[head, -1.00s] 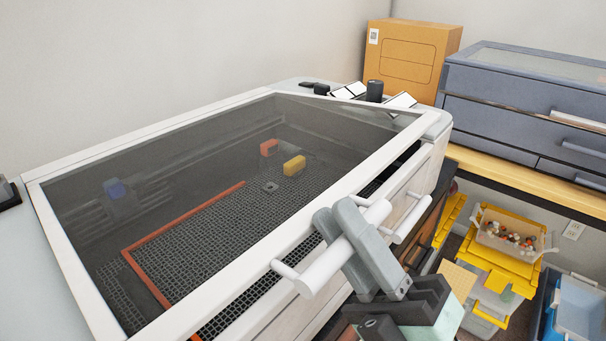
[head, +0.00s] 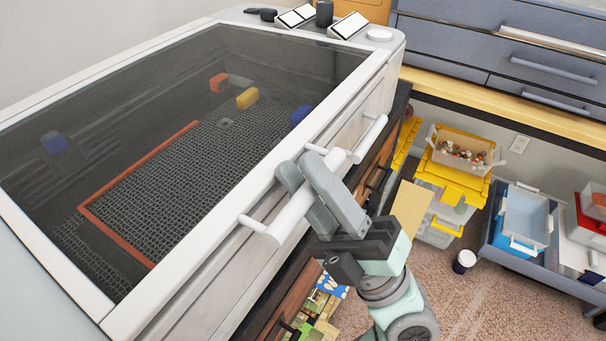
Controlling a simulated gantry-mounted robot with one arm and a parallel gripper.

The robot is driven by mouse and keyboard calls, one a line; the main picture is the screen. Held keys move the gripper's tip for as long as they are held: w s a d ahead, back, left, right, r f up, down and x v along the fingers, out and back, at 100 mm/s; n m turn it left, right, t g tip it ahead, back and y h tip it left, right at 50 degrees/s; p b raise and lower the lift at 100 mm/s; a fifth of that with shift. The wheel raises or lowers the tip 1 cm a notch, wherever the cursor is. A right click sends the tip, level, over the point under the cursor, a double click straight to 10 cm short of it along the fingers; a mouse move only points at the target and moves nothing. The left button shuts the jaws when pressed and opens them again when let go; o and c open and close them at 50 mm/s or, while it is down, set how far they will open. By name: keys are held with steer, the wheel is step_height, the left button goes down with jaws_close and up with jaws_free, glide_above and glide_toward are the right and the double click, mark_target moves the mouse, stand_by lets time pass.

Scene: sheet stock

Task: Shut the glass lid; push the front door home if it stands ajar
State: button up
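The machine's glass lid (head: 75,140) lies low over the bed, its white rim (head: 185,243) close along the top of the body with no clear gap at the right side. The lid's white bar handle (head: 276,222) sticks out from the front rim. The fingers hide part of the bar. The front door (head: 195,295) looks roughly flush below the rim, though my gripper hides part of it. A second white handle (head: 374,137) shows beyond the gripper.
Orange, yellow and blue blocks show through the glass. Grey drawers (head: 470,45) stand on a wooden bench (head: 480,98) at the back right. Below are yellow-lidded boxes (head: 455,180) and a grey bin (head: 520,262). Carpet (head: 470,310) is open at the lower right.

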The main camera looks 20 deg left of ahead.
stand_by(0.4)
steer(key=p+v, duration=0.1)
steer(key=v, duration=1)
stand_by(0.4)
